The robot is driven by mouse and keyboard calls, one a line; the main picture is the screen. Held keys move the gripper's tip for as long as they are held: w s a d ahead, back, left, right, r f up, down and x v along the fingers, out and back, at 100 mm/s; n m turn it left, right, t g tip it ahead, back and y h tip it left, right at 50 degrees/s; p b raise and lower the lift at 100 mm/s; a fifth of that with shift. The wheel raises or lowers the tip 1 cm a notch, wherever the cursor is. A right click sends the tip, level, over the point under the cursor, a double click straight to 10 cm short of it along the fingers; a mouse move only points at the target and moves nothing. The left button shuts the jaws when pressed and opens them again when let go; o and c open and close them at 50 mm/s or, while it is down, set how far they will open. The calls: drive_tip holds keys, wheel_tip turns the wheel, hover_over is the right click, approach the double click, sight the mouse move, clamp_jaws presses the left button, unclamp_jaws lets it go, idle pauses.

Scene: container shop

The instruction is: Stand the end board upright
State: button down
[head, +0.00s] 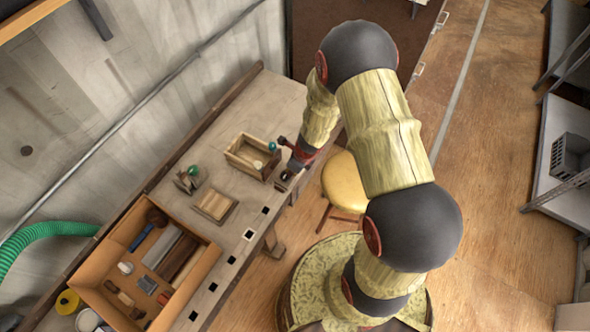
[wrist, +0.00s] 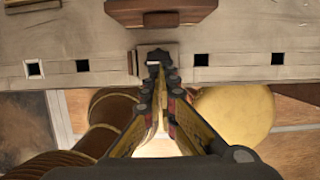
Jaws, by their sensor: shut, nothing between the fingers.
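An open wooden box (head: 232,157) stands on the workbench (head: 290,95), with a green-knobbed item at its right end. A flat, framed wooden piece (head: 214,205) lies on the bench to its lower left. I cannot tell which piece is the end board. My gripper (head: 288,177) is at the bench's front edge, right of the box. In the wrist view my gripper (wrist: 158,75) is shut and empty, its tips by a small block with a dark hole (wrist: 158,54) at the bench edge. A brown wooden piece (wrist: 160,13) lies beyond the tips, apart from them.
A second green-knobbed item (head: 187,181) stands left of the box. An orange tray of tools (head: 185,306) fills the bench's near end. Square holes line the front edge. A yellow stool (head: 344,183) stands beside the bench, under my arm. Wooden floor (head: 490,200) is open to the right.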

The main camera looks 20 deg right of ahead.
sight(274, 166)
drive_tip(key=shift+w+a+r+p, duration=0.2)
drive_tip(key=shift+w+a, duration=0.3)
drive_tip(key=shift+w, duration=0.25)
drive_tip(key=shift+w+a+r+p, duration=0.15)
drive_tip(key=shift+w+a, duration=0.3)
drive_tip(key=shift+w, duration=0.25)
drive_tip(key=shift+w+a+r+p, duration=0.1)
drive_tip(key=shift+w+a+p, duration=0.3)
drive_tip(key=shift+w, duration=0.15)
drive_tip(key=shift+d, duration=0.1)
